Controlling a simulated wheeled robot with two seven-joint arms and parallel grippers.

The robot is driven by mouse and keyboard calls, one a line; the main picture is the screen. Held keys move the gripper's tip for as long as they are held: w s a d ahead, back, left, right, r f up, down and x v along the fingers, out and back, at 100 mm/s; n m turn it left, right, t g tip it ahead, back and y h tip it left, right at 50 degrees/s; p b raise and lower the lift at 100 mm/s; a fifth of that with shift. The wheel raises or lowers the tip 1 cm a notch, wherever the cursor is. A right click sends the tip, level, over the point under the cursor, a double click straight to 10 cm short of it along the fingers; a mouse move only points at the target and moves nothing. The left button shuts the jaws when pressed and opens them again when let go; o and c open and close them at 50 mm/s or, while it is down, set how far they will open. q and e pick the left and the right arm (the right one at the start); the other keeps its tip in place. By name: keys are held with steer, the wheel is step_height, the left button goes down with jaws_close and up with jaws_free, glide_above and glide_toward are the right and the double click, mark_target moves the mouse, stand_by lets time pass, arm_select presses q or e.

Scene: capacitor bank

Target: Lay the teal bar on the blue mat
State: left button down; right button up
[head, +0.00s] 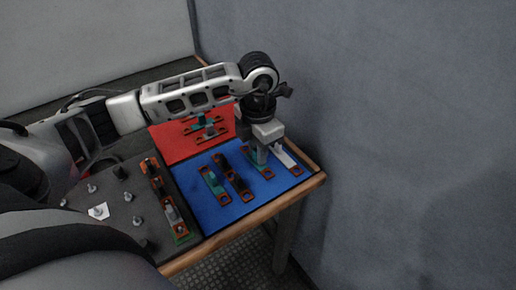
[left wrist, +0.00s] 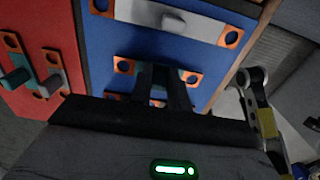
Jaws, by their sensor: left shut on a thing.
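My left gripper (head: 260,160) points down over the far right part of the blue mat (head: 216,218) and is shut on a teal bar (head: 268,173) with orange ends. The bar lies low at the mat's surface; I cannot tell whether it fully touches. In the left wrist view, the fingers (left wrist: 161,92) close around the bar's middle, and an orange end of the teal bar (left wrist: 124,65) shows beside them. Another teal bar (head: 211,183) lies on the mat farther left. My right gripper is not in view.
A white bar (head: 288,158) lies to the right of the held bar. A dark bar (head: 232,178) lies to its left. The red mat (head: 176,149) behind holds more bars. A dark panel with several posts (head: 138,222) is at left. A wall stands close on the right.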

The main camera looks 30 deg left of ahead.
arm_select(q)
steer(key=shift+f, duration=0.3)
steer(key=c, duration=1.3)
jaws_free()
steer(key=shift+o, duration=0.2)
steer(key=shift+r, duration=0.35)
step_height(320, 180, up, 15)
steer(key=p, duration=0.1)
steer(key=shift+r, duration=0.15)
